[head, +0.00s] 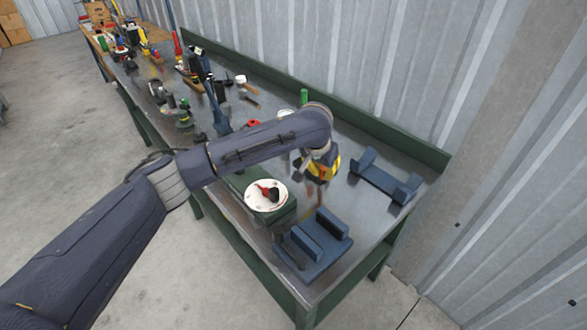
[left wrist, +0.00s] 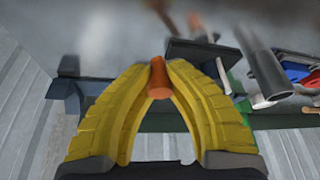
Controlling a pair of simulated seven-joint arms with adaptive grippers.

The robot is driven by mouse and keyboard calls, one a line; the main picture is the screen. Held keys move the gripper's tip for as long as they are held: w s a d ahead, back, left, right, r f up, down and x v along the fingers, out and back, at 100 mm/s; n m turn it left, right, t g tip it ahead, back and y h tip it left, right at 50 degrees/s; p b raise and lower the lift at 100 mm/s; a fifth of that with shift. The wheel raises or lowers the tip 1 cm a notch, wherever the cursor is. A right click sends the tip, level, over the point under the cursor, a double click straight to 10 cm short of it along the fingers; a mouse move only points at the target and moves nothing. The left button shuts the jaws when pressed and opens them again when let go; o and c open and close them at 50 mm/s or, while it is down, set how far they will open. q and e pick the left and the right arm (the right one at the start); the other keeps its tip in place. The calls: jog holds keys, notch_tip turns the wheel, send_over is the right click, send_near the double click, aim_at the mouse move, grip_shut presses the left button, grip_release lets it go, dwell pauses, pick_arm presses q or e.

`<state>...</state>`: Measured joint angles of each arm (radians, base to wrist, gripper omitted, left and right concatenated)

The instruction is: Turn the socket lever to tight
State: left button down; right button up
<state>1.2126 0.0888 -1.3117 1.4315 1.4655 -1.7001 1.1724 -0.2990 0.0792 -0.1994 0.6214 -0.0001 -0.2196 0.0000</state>
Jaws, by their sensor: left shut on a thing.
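My left gripper (head: 321,176) hangs over the workbench near its front end, with its yellow fingers pointing down. In the left wrist view the yellow fingers (left wrist: 158,92) meet around a short orange cylindrical handle (left wrist: 158,76). It looks like a lever grip; its lower end and what it joins are hidden or blurred. To the left of the gripper, a white round dial (head: 257,203) with a red pointer (head: 267,191) sits on a green box (head: 284,217). I cannot read the dial's markings. My right gripper is not in view.
A dark blue cradle (head: 325,262) stands at the bench's near end, and another (head: 378,181) lies to the right by the green back rail (head: 400,140). Tools and parts crowd the far bench. A grey tube (left wrist: 262,62) shows close in the left wrist view.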

pick_arm(q)
jog(key=shift+w+d+r+n+t+y, duration=0.15)
jog(key=shift+d+n+y, duration=0.2)
jog(key=shift+d+n, duration=0.4)
jog(key=shift+w+d+n+t+y, duration=0.2)
jog(key=shift+d+n+y, duration=0.15)
jog(key=shift+n, duration=0.65)
jog(key=shift+w+d+r+n+t+y, duration=0.15)
jog(key=shift+d+n+y, duration=0.15)
jog(key=shift+d+n, duration=0.45)
jog(key=shift+n, duration=0.3)
jog(key=c, duration=1.7)
grip_release()
jog(key=shift+w, duration=0.1)
jog(key=o, duration=0.5)
jog(key=shift+s+d+f, duration=0.15)
jog(key=shift+s+f, duration=0.05)
jog(key=shift+f, duration=0.05)
jog(key=shift+o, duration=0.2)
jog(key=shift+r, duration=0.1)
jog(key=v, duration=1.1)
jog(key=shift+s+r, duration=0.15)
jog(key=shift+r, duration=0.25)
